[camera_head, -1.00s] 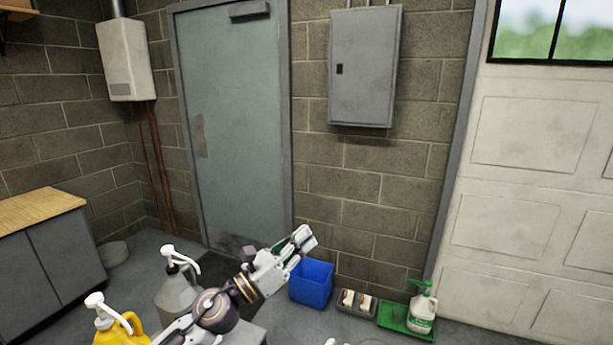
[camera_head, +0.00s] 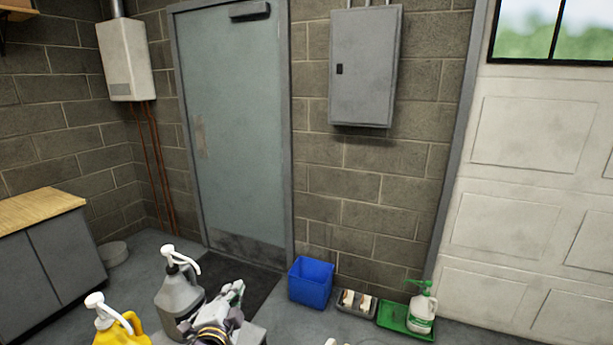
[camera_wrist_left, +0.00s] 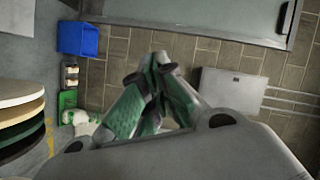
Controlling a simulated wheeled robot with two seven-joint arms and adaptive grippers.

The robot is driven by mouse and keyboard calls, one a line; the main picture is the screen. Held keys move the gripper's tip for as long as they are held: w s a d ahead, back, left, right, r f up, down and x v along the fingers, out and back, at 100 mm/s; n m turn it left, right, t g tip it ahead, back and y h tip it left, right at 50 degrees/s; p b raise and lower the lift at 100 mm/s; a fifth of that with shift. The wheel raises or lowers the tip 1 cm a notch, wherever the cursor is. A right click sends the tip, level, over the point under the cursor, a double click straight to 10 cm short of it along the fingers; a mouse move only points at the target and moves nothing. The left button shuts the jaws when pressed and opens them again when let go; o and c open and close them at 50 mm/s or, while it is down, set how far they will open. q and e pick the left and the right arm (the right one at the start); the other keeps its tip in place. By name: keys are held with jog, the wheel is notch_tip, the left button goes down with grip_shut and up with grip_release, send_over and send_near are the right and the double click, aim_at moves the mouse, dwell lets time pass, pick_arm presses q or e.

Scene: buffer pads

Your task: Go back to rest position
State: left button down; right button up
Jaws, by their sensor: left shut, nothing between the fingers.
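My left gripper (camera_head: 236,290) is low in the head view, just right of the grey jug with a white pump (camera_head: 180,297). In the left wrist view its green-padded fingers (camera_wrist_left: 158,64) are closed together at the tips. They hold nothing. I cannot tell whether the gripper touches the jug. My right gripper does not show clearly in either view.
A yellow jug (camera_head: 122,331) stands at lower left. Stacked round pads (camera_wrist_left: 20,112) show in the wrist view.

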pick_arm(q)
jog(key=s+a+f+n+g, duration=0.2)
jog(key=s+f+n+g, duration=0.4)
jog(key=s+f, duration=0.5)
jog(key=s+a+f+n+g, duration=0.2)
jog(key=s+f+n+g, duration=0.45)
jog(key=s, duration=0.65)
notch_tip(320, 180, down, 35)
jog(key=s+m+g, duration=0.1)
jog(key=s, duration=0.2)
jog(key=s+a+f, duration=0.3)
jog(key=s+f, duration=0.7)
jog(key=s+a+f+g, duration=0.1)
jog(key=s+a+f, duration=0.2)
jog(key=s+f, duration=0.7)
jog(key=shift+s+m, duration=0.35)
jog(key=shift+s, duration=0.15)
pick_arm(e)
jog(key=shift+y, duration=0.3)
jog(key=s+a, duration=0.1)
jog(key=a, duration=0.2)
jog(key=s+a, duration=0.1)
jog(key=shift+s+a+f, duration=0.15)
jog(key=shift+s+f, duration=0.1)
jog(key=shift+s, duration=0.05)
pick_arm(q)
jog(key=shift+s+a+g, duration=0.15)
jog(key=shift+g, duration=0.1)
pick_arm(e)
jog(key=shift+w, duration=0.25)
